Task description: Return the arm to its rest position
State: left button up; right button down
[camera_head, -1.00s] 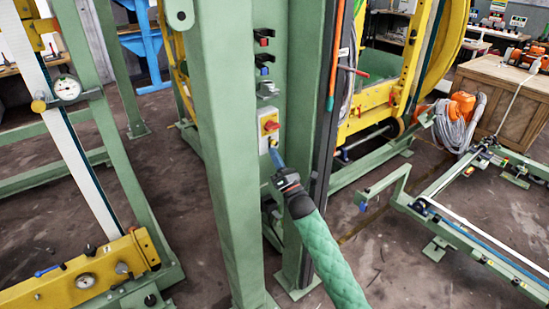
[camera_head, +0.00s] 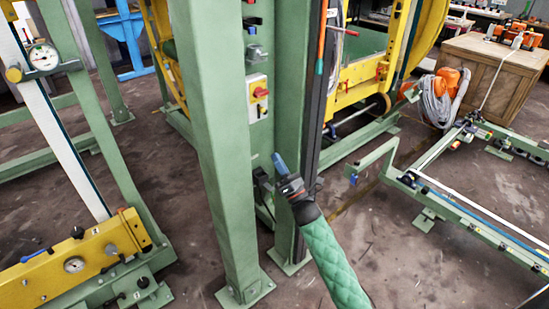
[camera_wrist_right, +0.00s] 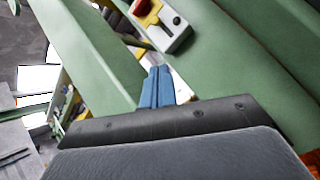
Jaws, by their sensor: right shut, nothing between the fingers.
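My right gripper (camera_head: 278,160) has blue fingers, which are shut and empty. It is in front of the green machine column, below the control box (camera_head: 257,98) with a red knob on a yellow plate and a button under it, and apart from it. My right arm, in a green quilted sleeve, comes up from the bottom of the head view. In the right wrist view the blue fingers (camera_wrist_right: 157,86) are together, and the box (camera_wrist_right: 160,22) is beyond them. My left gripper is not in view.
Green posts (camera_head: 215,150) stand close to the left of my right gripper. A low green frame (camera_head: 455,190) lies to the right, with a wooden crate (camera_head: 495,75) behind it. A yellow-and-green machine part with a gauge (camera_head: 74,265) is at lower left. Bare floor shows between.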

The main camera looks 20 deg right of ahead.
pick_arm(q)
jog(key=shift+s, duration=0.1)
pick_arm(e)
jog(key=shift+a, duration=0.1)
dwell(0.3)
